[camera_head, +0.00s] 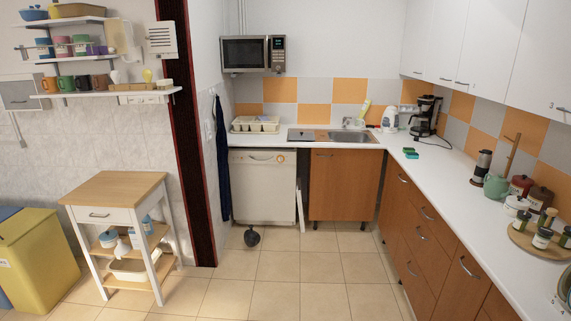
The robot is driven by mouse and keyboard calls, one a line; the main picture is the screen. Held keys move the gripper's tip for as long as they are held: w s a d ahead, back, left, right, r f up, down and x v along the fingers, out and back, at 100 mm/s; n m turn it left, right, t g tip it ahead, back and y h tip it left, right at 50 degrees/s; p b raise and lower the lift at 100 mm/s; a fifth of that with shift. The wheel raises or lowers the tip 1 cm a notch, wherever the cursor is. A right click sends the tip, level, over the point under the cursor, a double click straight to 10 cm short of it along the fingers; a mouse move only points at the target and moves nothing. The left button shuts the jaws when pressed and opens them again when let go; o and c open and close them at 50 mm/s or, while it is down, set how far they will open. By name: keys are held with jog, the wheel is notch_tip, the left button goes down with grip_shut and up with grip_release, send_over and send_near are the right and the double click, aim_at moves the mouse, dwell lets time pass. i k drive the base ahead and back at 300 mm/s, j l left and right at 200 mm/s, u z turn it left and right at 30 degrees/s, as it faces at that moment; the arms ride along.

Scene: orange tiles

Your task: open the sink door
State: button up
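The sink door (343,188) is a brown wooden cabinet front below the sink, in the back corner of the kitchen. It looks shut. A small metal handle (325,156) sits near its top left. The sink (345,135) is set in the white counter above the door, with a metal drainer on its left. My gripper is not in view.
A white dishwasher (263,187) stands left of the door, with a narrow white piece (300,207) leaning between them. A dark object (252,237) is on the floor before the dishwasher. Brown drawers (420,238) line the right. The tiled floor (290,268) ahead is mostly clear.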

aim_at(344, 183)
jog(key=i, duration=4.3)
jog(key=i+l+u, duration=0.25)
jog(key=i, duration=0.55)
jog(key=j, duration=0.1)
